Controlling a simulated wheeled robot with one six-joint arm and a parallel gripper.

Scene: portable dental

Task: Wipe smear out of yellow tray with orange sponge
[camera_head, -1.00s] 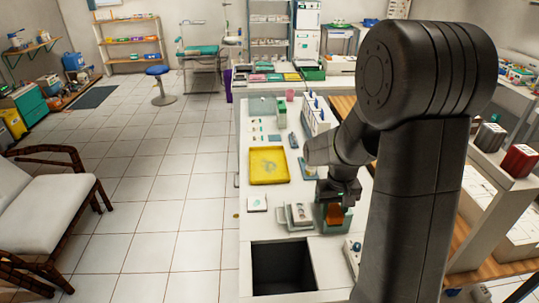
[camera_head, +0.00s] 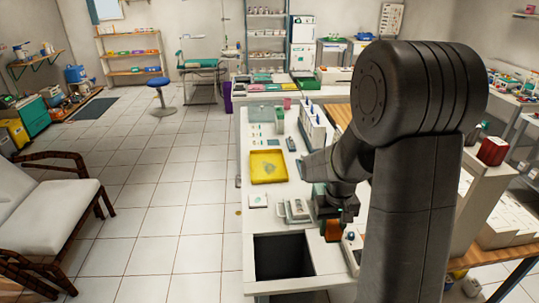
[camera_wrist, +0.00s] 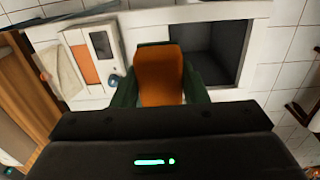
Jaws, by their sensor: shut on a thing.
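The orange sponge (camera_head: 333,231) is in my gripper (camera_head: 333,213), near the right side of the white counter. In the wrist view the sponge (camera_wrist: 161,72) sits between two dark green sides, with my gripper (camera_wrist: 160,90) shut on it. I cannot tell whether it touches anything below. The yellow tray (camera_head: 256,179) lies flat on the counter, farther back and left of my gripper. A faint greyish smear (camera_head: 271,168) shows on its floor.
A dark square opening (camera_head: 283,257) is in the counter's near end. A pale device (camera_head: 297,210) stands just left of my gripper, and a small white card (camera_head: 258,201) lies in front of the tray. White boxes (camera_head: 312,124) stand behind.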

